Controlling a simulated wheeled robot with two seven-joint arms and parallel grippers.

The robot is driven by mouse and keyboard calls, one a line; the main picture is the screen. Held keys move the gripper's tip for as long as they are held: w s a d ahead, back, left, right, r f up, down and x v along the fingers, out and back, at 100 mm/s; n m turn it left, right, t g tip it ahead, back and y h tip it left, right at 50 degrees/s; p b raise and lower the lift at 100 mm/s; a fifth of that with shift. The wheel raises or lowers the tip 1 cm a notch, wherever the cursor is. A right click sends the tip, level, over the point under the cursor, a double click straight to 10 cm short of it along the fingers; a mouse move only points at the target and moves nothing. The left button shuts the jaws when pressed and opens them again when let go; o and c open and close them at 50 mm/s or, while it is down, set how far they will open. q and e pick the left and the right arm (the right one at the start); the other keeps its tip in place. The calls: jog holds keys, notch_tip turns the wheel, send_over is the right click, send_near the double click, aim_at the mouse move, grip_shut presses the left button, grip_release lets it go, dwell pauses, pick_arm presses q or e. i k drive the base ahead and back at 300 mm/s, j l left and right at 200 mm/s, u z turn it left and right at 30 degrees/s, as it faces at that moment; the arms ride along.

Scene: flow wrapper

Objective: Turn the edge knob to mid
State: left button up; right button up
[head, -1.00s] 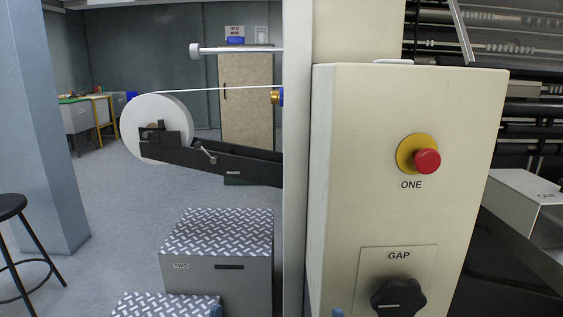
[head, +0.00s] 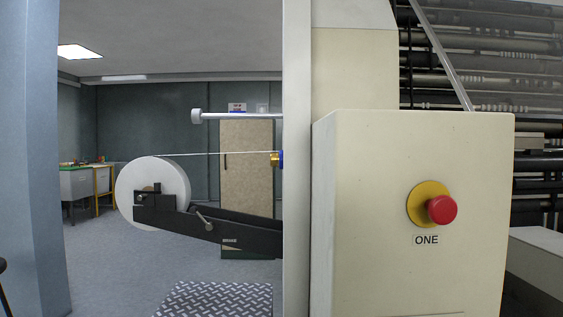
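No knob labelled edge shows in the head view. A cream control box (head: 370,220) stands close in front, right of centre. The lower part of the box is cut off by the bottom of the picture. Neither of my grippers is in view.
A white film roll (head: 150,190) sits on a black arm (head: 235,231) left of the box. A tread-plate step (head: 215,300) lies low in front. Rollers (head: 480,75) fill the right back. A blue-grey pillar (head: 30,160) stands at the left, with open floor beyond.

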aim_at(273, 156)
jog(key=i+j+z, duration=0.25)
jog(key=j, duration=0.4)
jog(key=i+j+z, duration=0.25)
jog(key=j, duration=0.5)
jog(key=i, duration=0.1)
